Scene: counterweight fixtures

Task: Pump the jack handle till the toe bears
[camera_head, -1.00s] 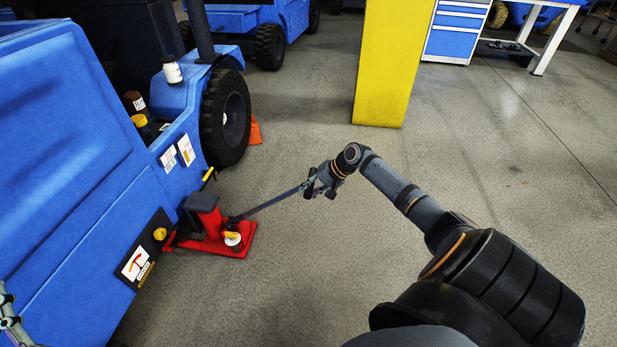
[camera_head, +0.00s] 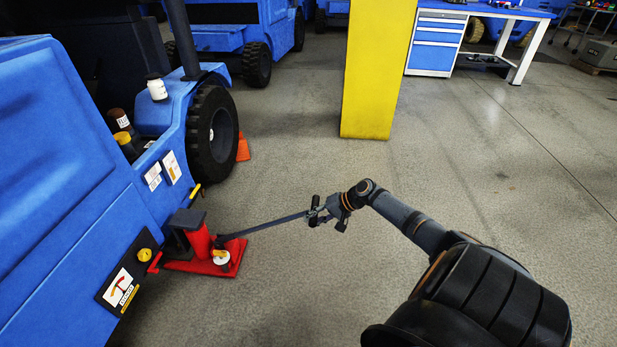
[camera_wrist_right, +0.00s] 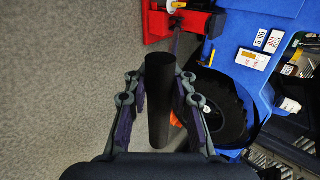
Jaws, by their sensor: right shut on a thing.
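The red jack (camera_head: 198,245) stands on the floor against the side of the blue truck (camera_head: 70,170). Its dark handle (camera_head: 268,225) runs out to the right, sloping slightly up. My right gripper (camera_head: 322,212) is shut on the handle's outer end, which shows as a thick black grip (camera_wrist_right: 160,100) between the fingers in the right wrist view. The jack's toe is low beside the truck; I cannot tell whether it touches. A round white gauge (camera_head: 221,257) sits on the jack's base. My left gripper is not in view.
A yellow post (camera_head: 378,70) stands on the floor behind my right arm. An orange chock (camera_head: 243,147) sits by the truck's black wheel (camera_head: 212,137). A blue and white workbench (camera_head: 437,42) is at the back. The floor right of the handle is clear.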

